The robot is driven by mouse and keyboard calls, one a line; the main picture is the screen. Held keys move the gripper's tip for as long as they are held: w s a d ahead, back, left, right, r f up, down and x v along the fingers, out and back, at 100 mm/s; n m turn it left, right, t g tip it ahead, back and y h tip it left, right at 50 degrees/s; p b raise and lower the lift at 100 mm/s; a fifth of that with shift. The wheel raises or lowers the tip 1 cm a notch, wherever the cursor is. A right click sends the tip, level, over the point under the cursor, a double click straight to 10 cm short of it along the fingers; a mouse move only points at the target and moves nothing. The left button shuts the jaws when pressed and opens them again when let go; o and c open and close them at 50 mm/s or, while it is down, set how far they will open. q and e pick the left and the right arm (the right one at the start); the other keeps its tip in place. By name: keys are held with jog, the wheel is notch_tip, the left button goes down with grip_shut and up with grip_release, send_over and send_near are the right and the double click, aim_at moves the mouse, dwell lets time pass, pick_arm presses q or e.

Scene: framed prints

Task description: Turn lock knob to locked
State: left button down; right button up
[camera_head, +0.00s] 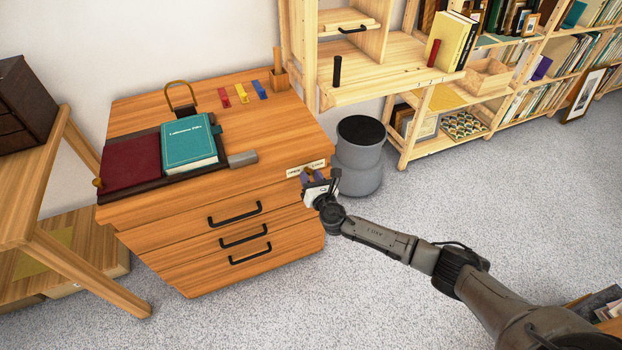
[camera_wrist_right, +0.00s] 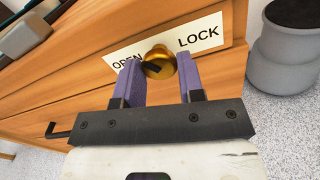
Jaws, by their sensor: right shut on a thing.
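The brass lock knob (camera_wrist_right: 159,58) sits on the front of the wooden drawer cabinet (camera_head: 215,215), near its top right corner. A white label (camera_wrist_right: 200,35) behind it reads OPEN on the left and LOCK on the right. A dark mark on the knob points down-left, towards the OPEN side. My right gripper (camera_head: 311,177) is at the label, and its purple fingers (camera_wrist_right: 158,66) stand on either side of the knob, shut on it. The fingers hide part of the label. My left gripper is not in view.
A grey bin (camera_head: 359,165) stands right of the cabinet. Three black drawer handles (camera_head: 234,214) stick out below. A teal book (camera_head: 189,145) and a grey block (camera_head: 242,158) lie on top. A wooden shelf (camera_head: 392,85) stands behind.

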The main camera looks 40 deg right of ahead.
jog(key=m+b, duration=0.2)
jog(key=m, duration=0.7)
jog(key=shift+b, duration=0.3)
jog(key=m, duration=0.3)
jog(key=shift+a+m, duration=0.1)
jog(key=shift+m, duration=0.2)
jog(key=shift+r+m+b, duration=0.1)
jog(key=shift+m+b, duration=0.2)
jog(key=shift+m, duration=1.1)
jog(key=o, duration=0.9)
jog(key=shift+s, duration=0.1)
